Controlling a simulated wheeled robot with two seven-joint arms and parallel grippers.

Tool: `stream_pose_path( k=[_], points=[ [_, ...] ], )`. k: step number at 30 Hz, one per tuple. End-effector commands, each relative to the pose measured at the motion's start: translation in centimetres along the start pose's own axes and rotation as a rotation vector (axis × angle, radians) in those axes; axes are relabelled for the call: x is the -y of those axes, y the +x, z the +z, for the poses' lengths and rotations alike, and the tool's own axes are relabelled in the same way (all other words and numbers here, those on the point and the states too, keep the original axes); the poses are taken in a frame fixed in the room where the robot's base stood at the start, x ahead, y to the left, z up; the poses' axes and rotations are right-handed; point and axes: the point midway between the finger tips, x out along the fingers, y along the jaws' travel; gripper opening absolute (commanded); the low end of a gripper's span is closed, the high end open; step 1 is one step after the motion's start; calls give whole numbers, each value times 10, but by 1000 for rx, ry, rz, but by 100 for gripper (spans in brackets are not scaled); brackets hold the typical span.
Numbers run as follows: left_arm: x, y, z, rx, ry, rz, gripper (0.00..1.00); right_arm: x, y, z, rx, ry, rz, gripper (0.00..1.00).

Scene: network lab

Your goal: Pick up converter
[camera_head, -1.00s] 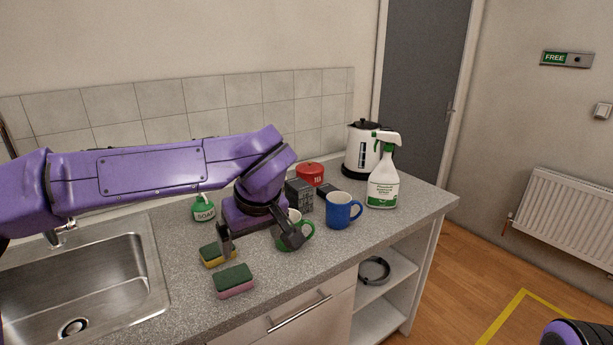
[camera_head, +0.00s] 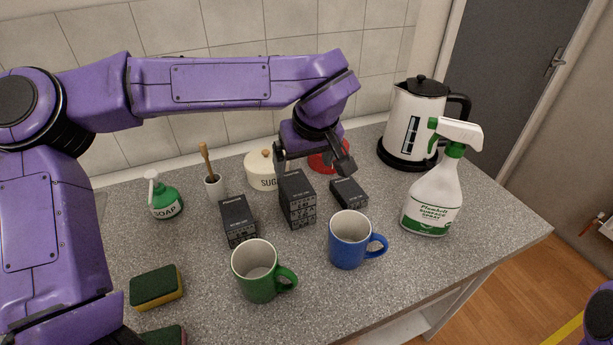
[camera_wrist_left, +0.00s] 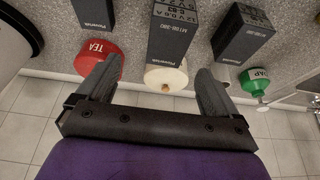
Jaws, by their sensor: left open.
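Several dark grey converter boxes with white lettering stand on the counter. One converter (camera_head: 238,222) is at the left. A taller block (camera_head: 297,203), which looks like stacked converters, is in the middle. A lower converter (camera_head: 348,193) is at the right. My left gripper (camera_head: 312,165) is open above and behind the middle block, with nothing seen between its fingers. In the left wrist view the middle block (camera_wrist_left: 178,32) lies beyond and between the open fingers (camera_wrist_left: 155,88). My right gripper is out of view; only a bit of my right arm shows at the lower right.
A green mug (camera_head: 257,272) and blue mug (camera_head: 349,240) stand in front. The sugar pot (camera_head: 263,171) and red tea pot (camera_head: 322,163) are behind. The spray bottle (camera_head: 432,203) and kettle (camera_head: 413,122) stand right. The soap bottle (camera_head: 165,201) and sponge (camera_head: 156,287) are left.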

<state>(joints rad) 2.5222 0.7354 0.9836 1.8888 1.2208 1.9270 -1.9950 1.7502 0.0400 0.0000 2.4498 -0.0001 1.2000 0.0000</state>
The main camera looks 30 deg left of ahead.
Motion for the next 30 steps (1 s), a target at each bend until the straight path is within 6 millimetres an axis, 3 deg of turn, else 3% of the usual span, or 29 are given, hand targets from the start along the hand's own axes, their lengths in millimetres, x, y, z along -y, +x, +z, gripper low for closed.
stream_pose_path(
  k=[13, 22, 23, 28, 30],
  points=[
    [-2, 75, 1, 7, 2, -6, 94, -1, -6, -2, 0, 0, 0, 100],
    [-2, 85, 1, 4, 2, -3, 94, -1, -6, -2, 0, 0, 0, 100],
    [-2, 85, 1, 4, 2, -3, 87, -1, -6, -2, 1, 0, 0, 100],
    [-2, 84, 1, 4, 2, -3, 32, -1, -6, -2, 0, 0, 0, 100],
    [-2, 84, 1, 4, 2, -3, 27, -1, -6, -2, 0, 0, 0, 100]
  ],
)
